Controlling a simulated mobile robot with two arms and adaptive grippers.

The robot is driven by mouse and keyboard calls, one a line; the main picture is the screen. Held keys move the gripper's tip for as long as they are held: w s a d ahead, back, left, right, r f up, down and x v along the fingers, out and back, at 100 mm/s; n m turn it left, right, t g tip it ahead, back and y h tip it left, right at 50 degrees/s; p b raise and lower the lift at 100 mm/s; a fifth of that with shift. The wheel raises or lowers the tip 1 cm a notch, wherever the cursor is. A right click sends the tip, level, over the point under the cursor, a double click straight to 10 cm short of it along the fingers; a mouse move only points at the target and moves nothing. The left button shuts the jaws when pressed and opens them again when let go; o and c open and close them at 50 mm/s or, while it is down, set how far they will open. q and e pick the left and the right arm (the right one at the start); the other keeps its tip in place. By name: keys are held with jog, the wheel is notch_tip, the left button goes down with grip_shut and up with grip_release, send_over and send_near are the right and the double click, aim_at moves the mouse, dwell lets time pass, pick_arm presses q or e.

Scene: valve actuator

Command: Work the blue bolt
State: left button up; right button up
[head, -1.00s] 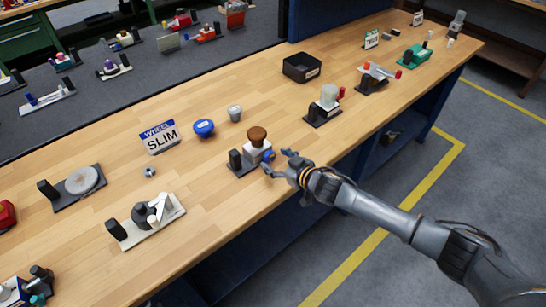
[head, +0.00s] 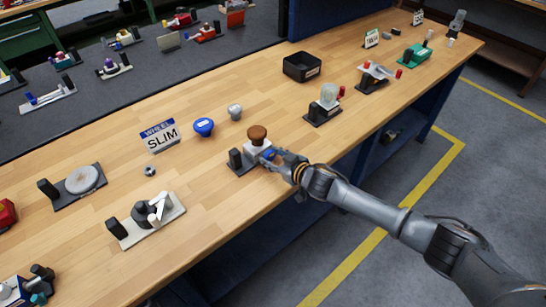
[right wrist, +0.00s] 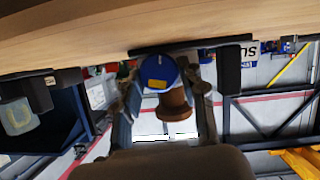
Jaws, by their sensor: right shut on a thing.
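The blue bolt (head: 268,153) sticks out of the side of a small white valve block (head: 258,150) with a brown knob (head: 257,134) on top. The block stands on a dark base on the wooden bench. My right gripper (head: 273,158) reaches in from the right and is shut on the bolt. In the right wrist view the bolt's round blue head (right wrist: 160,70) lies between the two fingers of my right gripper (right wrist: 164,88), with the brown knob (right wrist: 174,104) beside it. My left gripper is in no view.
A black tray (head: 302,67) is farther back. Another valve fixture (head: 325,105) is to the right. Bare wood lies between them.

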jog(key=shift+s+a+f+n+t+h+b, duration=0.15)
jog(key=shift+f+n+t+h+b, duration=0.1)
jog(key=shift+n+t+h+b, duration=0.5)
jog(key=shift+r+n, duration=0.15)
jog(key=shift+n, duration=0.5)
jog(key=o, duration=1.1)
jog(key=shift+o, duration=0.2)
jog(key=v, duration=1.2)
